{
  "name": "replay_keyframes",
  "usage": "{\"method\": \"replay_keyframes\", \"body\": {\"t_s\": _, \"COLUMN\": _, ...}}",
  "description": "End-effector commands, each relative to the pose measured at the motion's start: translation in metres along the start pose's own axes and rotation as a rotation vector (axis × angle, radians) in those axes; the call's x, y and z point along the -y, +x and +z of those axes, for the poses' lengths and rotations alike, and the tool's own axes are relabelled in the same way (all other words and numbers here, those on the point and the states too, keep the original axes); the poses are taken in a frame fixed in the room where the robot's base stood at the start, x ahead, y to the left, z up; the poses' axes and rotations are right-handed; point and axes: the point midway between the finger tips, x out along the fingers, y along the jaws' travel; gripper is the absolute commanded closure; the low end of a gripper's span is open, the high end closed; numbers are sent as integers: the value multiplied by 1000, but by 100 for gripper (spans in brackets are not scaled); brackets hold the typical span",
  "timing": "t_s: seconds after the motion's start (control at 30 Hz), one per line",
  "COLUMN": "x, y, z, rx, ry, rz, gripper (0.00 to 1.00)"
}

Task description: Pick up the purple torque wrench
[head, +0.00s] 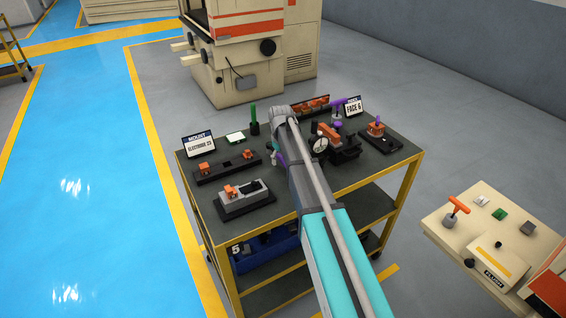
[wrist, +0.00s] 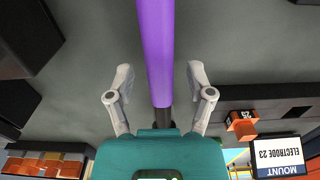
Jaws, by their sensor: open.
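In the wrist view the purple torque wrench (wrist: 156,50) is a long purple bar running down from the top edge, with a dark end piece. My gripper (wrist: 159,68) is open, one finger on each side of the bar, with a gap to both. I cannot tell how far the bar is below the fingertips. In the head view my arm hides most of the gripper and the wrench; a small purple part (head: 278,158) shows beside the arm over the table.
The dark table (head: 290,195) carries electrode mounts (head: 228,168), a grey block fixture (head: 245,198), a green upright rod (head: 254,118), a "MOUNT ELECTRODE 23" sign (head: 198,146) and a second sign (head: 353,106). A black fixture (head: 345,147) stands right of my arm. A control console (head: 490,235) is at right.

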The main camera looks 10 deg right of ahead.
Motion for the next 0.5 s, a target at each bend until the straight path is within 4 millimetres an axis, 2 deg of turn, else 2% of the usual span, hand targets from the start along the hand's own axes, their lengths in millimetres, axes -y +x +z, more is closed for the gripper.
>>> {"method": "replay_keyframes", "body": {"t_s": 0.33, "x": 0, "y": 0, "z": 0, "rx": 0, "ry": 0, "rz": 0, "gripper": 33}}
{"method": "replay_keyframes", "body": {"t_s": 0.5, "x": 0, "y": 0, "z": 0, "rx": 0, "ry": 0, "rz": 0, "gripper": 65}}
